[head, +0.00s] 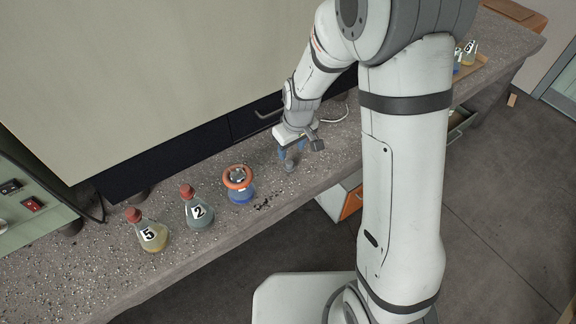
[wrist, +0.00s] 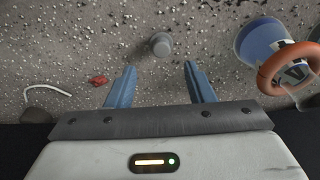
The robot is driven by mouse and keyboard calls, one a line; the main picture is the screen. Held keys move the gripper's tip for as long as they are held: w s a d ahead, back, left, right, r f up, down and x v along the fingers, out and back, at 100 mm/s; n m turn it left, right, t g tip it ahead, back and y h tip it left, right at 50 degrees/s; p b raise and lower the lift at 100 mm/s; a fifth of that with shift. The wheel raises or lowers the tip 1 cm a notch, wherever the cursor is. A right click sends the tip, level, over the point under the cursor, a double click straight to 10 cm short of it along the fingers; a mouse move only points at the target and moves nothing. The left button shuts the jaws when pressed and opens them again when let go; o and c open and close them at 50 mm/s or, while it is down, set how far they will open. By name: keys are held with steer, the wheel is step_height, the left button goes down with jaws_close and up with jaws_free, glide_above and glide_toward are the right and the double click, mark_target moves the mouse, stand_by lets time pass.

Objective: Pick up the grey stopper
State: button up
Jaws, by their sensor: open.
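The grey stopper (wrist: 160,44) stands on the speckled bench in the wrist view, centred just beyond and between my fingertips. In the head view the stopper (head: 290,165) is a small grey shape on the bench beneath my gripper. My gripper (wrist: 157,68) is open and empty, with its two blue fingers spread on either side of the stopper's line. In the head view my gripper (head: 290,152) points down over the bench. I cannot tell the exact height of the fingertips above the bench.
A blue-liquid flask (head: 240,192) with an orange ring stands left of my gripper; it also shows in the wrist view (wrist: 264,42). A small red piece (wrist: 99,80) lies near one finger. Dark cabinet fronts line the bench's back.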

mark_target(290, 163)
steer(key=f, duration=0.6)
steer(key=shift+w+a+f, duration=0.15)
steer(key=shift+a, duration=0.1)
jaws_close()
